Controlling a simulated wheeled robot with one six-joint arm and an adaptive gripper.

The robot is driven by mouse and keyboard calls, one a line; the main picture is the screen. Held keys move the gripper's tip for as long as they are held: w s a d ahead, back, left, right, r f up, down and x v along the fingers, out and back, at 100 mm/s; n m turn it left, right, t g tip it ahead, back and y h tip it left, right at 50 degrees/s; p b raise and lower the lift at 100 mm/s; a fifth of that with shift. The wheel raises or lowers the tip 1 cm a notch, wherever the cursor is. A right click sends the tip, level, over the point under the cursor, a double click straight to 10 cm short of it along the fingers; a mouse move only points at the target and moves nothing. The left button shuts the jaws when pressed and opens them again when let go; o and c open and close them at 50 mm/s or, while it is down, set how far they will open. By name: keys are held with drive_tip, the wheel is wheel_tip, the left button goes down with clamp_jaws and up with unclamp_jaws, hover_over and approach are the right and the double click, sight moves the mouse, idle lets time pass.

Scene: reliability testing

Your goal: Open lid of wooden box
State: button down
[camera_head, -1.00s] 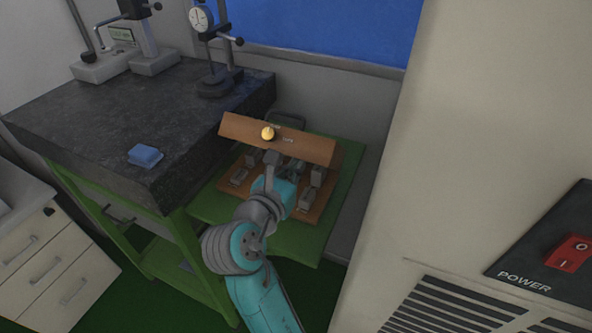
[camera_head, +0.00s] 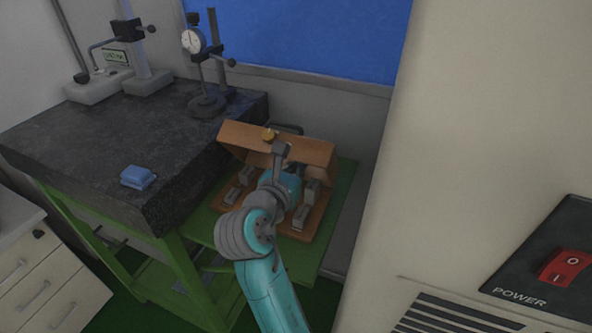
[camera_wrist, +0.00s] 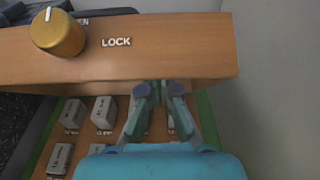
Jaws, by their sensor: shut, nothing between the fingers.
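The wooden box stands on a green shelf, with its orange-brown lid (camera_head: 300,147) raised and tilted back. A yellow round knob (camera_head: 268,134) is on the lid. In the wrist view the lid (camera_wrist: 190,48) crosses the top, with the knob (camera_wrist: 58,32) at left beside the word LOCK. Several grey blocks sit in the box base (camera_head: 293,231). My gripper (camera_head: 281,150) is at the lid's inner side, in front of it. In the wrist view my gripper (camera_wrist: 159,90) has its fingertips together at the lid's lower edge, apparently touching it, with nothing held.
A dark stone table (camera_head: 110,160) with a blue block (camera_head: 138,177) and dial gauge stands (camera_head: 207,105) is to the left. A large beige cabinet (camera_head: 480,130) with a red power switch (camera_head: 563,267) rises close on the right. A wall is behind the box.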

drive_tip(key=shift+w+d+r, duration=0.45)
drive_tip(key=shift+w, duration=0.85)
drive_tip(key=shift+w+d+r, duration=0.45)
drive_tip(key=shift+w, duration=0.8)
drive_tip(key=shift+w+d+r, duration=0.45)
drive_tip(key=shift+w, duration=0.85)
drive_tip(key=shift+s, duration=0.1)
